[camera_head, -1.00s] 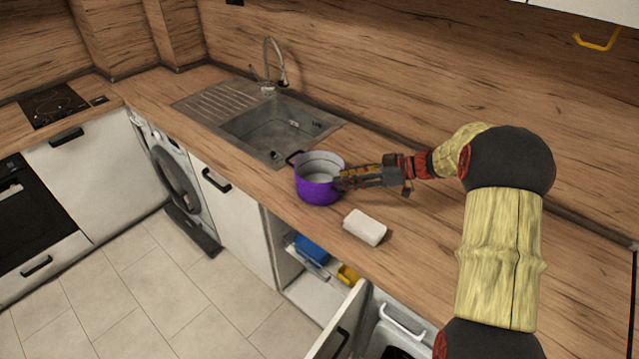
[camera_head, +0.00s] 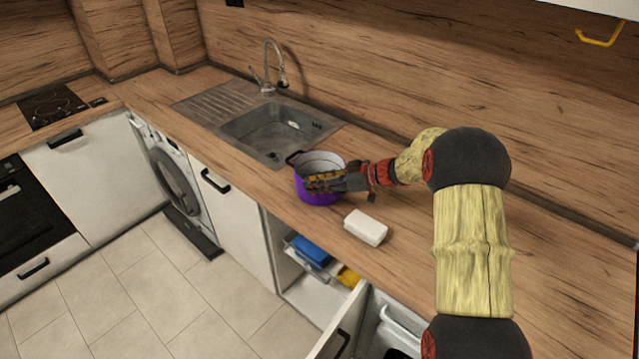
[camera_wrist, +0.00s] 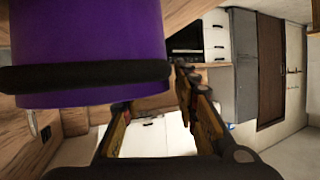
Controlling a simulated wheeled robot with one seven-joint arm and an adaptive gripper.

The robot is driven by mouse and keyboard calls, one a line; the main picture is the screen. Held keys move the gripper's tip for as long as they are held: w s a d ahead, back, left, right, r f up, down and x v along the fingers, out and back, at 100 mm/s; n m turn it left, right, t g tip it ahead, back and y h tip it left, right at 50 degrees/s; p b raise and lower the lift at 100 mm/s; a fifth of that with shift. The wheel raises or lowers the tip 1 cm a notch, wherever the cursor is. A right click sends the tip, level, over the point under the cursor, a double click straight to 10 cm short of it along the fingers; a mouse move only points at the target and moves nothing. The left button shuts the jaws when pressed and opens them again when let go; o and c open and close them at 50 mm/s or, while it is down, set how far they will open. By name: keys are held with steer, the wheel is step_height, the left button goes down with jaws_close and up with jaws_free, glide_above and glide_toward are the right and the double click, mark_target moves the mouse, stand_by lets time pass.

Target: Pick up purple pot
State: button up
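The purple pot (camera_head: 318,198) stands upright on the wooden counter, just in front of the sink. Its inside is pale, and one dark handle shows at its far left rim. My gripper (camera_head: 312,182) reaches in from the right and overlaps the pot's near side and rim in the head view. In the wrist view the pot (camera_wrist: 90,35) fills the upper left, with a black handle (camera_wrist: 85,76) across it. My gripper's fingers (camera_wrist: 155,120) are spread below and right of the pot, with nothing visible between them. Whether a finger touches the pot cannot be told.
A white block (camera_head: 366,228) lies on the counter right of the pot, near the front edge. The sink (camera_head: 235,128) with its faucet (camera_head: 270,65) is behind the pot. An open cabinet (camera_head: 300,285) is below the counter edge. The counter's right part is clear.

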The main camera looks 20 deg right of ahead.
steer(key=shift+x, duration=0.8)
steer(key=shift+d, duration=0.1)
steer(key=shift+c, duration=0.2)
steer(key=shift+c, duration=0.5)
jaws_close()
